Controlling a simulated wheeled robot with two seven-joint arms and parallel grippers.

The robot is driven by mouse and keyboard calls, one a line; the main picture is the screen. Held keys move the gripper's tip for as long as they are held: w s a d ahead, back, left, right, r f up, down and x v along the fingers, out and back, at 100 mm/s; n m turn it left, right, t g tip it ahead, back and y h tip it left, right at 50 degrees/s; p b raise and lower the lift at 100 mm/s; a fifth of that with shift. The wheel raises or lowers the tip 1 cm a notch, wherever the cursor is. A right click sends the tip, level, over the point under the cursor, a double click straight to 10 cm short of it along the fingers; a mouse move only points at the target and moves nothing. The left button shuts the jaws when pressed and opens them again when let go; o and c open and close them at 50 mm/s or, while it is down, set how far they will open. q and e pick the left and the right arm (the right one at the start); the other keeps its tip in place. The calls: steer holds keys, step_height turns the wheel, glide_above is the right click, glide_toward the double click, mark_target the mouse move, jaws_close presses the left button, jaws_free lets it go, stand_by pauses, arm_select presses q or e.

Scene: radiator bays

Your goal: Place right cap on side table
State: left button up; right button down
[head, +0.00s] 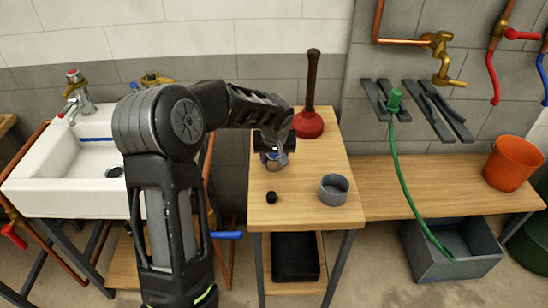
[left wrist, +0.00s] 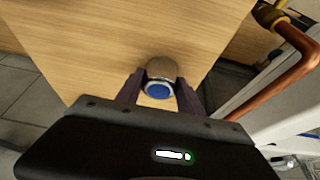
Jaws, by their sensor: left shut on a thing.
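The right cap, a small metal cylinder with a blue face, shows in the left wrist view (left wrist: 160,82) between my left fingers. My left gripper (head: 273,152) is shut on it, over the back part of the wooden side table (head: 300,217). In the head view the gripper partly hides the cap (head: 276,162). I cannot tell whether the cap touches the tabletop. My right gripper is not in view.
A plunger (head: 310,105) stands close behind the gripper. A small black piece (head: 270,197) and a grey cup (head: 334,190) are on the table's front half. A white sink (head: 50,165) is left; an orange bucket (head: 513,163) stands on the bench at right.

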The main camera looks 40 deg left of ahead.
arm_select(q)
steer(key=o, duration=1.4)
steer(key=shift+r+p, duration=0.2)
steer(key=shift+p, duration=0.15)
steer(key=b+v, duration=0.1)
steer(key=v, duration=1)
steer(key=shift+s+d+r, duration=0.15)
steer(key=shift+d+r, duration=0.05)
steer(key=shift+r, duration=0.15)
